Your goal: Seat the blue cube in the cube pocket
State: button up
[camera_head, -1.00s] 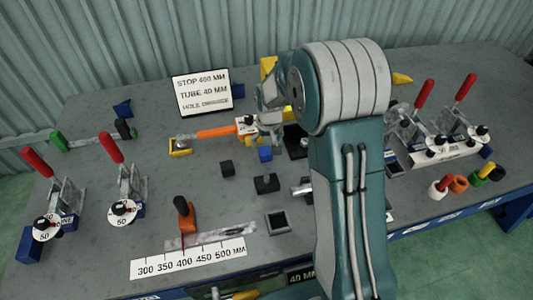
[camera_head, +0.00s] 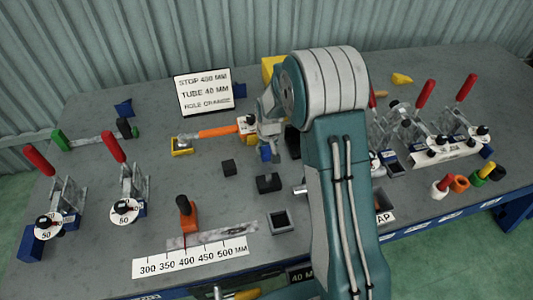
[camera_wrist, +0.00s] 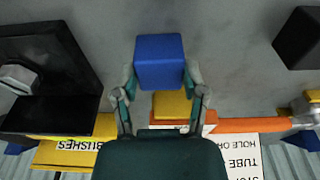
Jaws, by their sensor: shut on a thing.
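The blue cube (camera_wrist: 159,62) is between the two fingers of my gripper (camera_wrist: 160,82) in the wrist view, with a finger against each side. In the head view my gripper (camera_head: 267,142) is over the blue cube (camera_head: 265,154) and hides part of it. The cube is at or just above the grey table; I cannot tell whether it touches. A dark open square socket (camera_head: 281,222), which looks like the cube pocket, sits nearer the front edge, below and slightly right of the cube in the head view. It appears empty.
Dark blocks (camera_head: 268,183) stand between the cube and the socket. An orange-handled tool (camera_head: 217,131) lies left of my gripper, and a sign (camera_head: 203,92) stands behind. Red-handled clamps (camera_head: 117,150) stand at left and right. My arm hides part of the table.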

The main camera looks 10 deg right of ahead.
jog(key=shift+s+f, duration=0.1)
notch_tip(320, 180, up, 3)
jog(key=shift+f, duration=0.1)
jog(key=s+d+r, duration=0.2)
jog(key=s+r, duration=0.8)
jog(key=s, duration=0.3)
jog(key=shift+s+d, duration=0.2)
jog(key=shift+s, duration=0.15)
jog(key=shift+a+r, duration=0.1)
